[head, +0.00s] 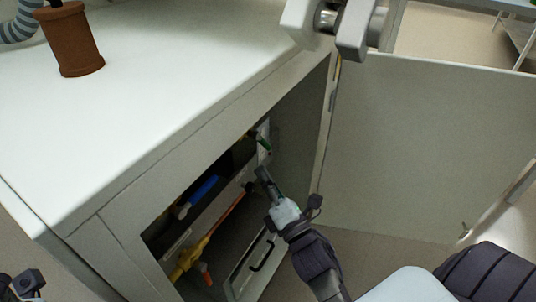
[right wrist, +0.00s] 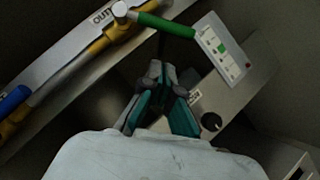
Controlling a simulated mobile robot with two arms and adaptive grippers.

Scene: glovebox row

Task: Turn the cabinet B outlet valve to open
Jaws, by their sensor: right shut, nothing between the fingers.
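A valve with a green handle (right wrist: 165,24) sits on a yellow pipe (right wrist: 95,47) in the right wrist view, beside a partly cut-off label reading "OUT". The handle points to the right from its pale hub, at an angle across the pipe. In the head view the green handle (head: 263,145) shows small, deep in the open cabinet (head: 122,238). My right gripper (head: 263,180) reaches into the cabinet opening, shut and empty. In the right wrist view its fingers (right wrist: 160,82) are below the green handle, apart from it. A dark part of my left gripper (head: 24,284) shows at the lower left; its fingers are unclear.
A blue handle (head: 198,194) and an orange-red handle (head: 206,275) are farther left in the cabinet. A small plate with green and red marks (right wrist: 222,50) is beside the green handle, above a black knob (right wrist: 211,122). The cabinet door (head: 420,150) stands open at right.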

